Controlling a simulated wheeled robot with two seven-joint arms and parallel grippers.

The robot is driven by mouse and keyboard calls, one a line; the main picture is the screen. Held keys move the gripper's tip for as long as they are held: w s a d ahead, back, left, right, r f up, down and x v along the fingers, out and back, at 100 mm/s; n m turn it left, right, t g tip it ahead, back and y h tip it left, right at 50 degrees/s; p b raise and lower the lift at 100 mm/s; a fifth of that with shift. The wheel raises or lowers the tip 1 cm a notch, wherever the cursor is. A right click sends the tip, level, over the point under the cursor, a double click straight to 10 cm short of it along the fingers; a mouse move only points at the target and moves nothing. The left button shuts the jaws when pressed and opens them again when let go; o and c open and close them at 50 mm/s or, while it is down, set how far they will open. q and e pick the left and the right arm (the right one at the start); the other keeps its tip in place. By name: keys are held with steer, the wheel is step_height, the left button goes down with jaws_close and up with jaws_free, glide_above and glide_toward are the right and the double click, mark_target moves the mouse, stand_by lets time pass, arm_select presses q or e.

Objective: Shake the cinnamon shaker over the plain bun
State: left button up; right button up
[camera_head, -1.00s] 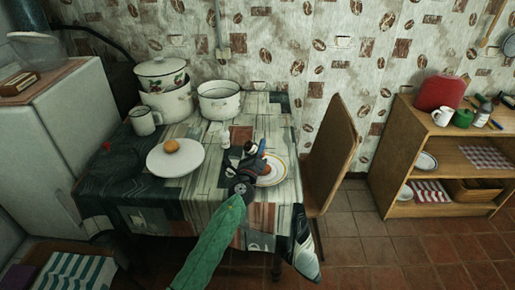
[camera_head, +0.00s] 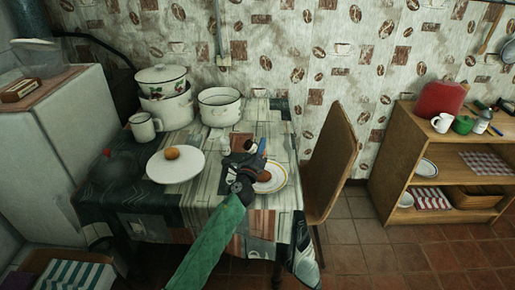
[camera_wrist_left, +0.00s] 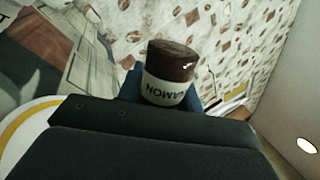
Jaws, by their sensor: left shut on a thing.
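My left gripper (camera_head: 251,155) is shut on the cinnamon shaker (camera_head: 251,146), above the table's right part. In the left wrist view the shaker (camera_wrist_left: 172,74) has a dark brown top and a white label with part of its lettering showing; its lower part is hidden behind the jaws. A darker brown bun (camera_head: 264,176) lies on a yellow-rimmed plate (camera_head: 281,180), just right of the gripper. A lighter golden bun (camera_head: 172,153) lies on a white plate (camera_head: 175,170), left of the gripper. Which bun is the plain one is hard to tell. My right gripper is out of view.
White enamel pots (camera_head: 219,106) and a mug (camera_head: 143,127) stand at the table's back left. A wooden chair (camera_head: 330,165) stands close to the table's right side. A wooden shelf (camera_head: 420,140) is farther right.

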arm_select(q)
steer(key=shift+f, duration=1.8)
steer(key=shift+r, duration=2.3)
steer(key=shift+f, duration=2.3)
